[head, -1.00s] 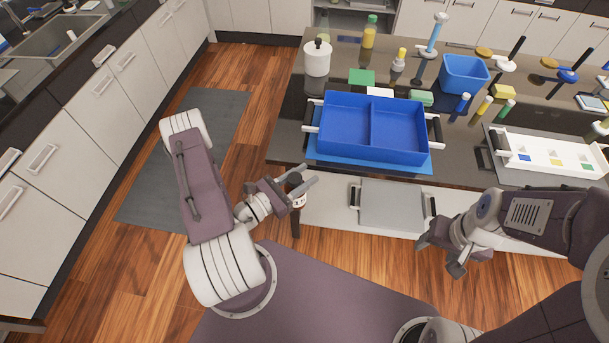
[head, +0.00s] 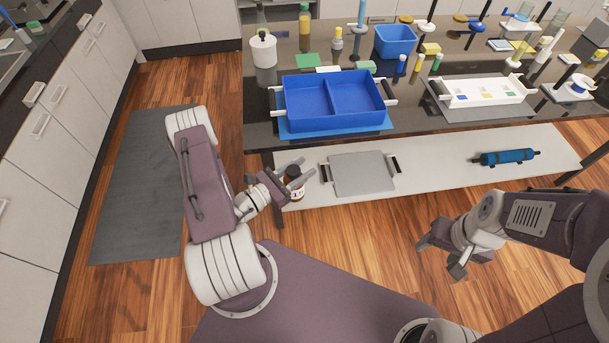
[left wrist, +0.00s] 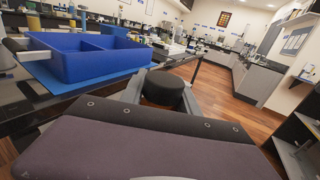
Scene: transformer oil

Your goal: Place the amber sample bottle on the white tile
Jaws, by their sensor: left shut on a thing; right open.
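My left gripper (head: 300,172) is shut on the amber sample bottle (head: 296,190), which has a dark cap and a pale label. It holds the bottle upright in front of the table's left end, below the tabletop. In the left wrist view the bottle's black cap (left wrist: 162,88) shows between the fingers and hides the body. A small white flat piece, which looks like the white tile (head: 328,69), lies on the tabletop behind the blue tray and is partly hidden by it. My right gripper (head: 441,258) is open and empty above the floor at the right.
A blue two-compartment tray (head: 283,104) stands on a blue mat at the table's front edge. A green square (head: 306,60) and a white pot (head: 263,51) are behind it. A grey tray (head: 360,174) and a blue cylinder (head: 508,157) lie on the lower shelf.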

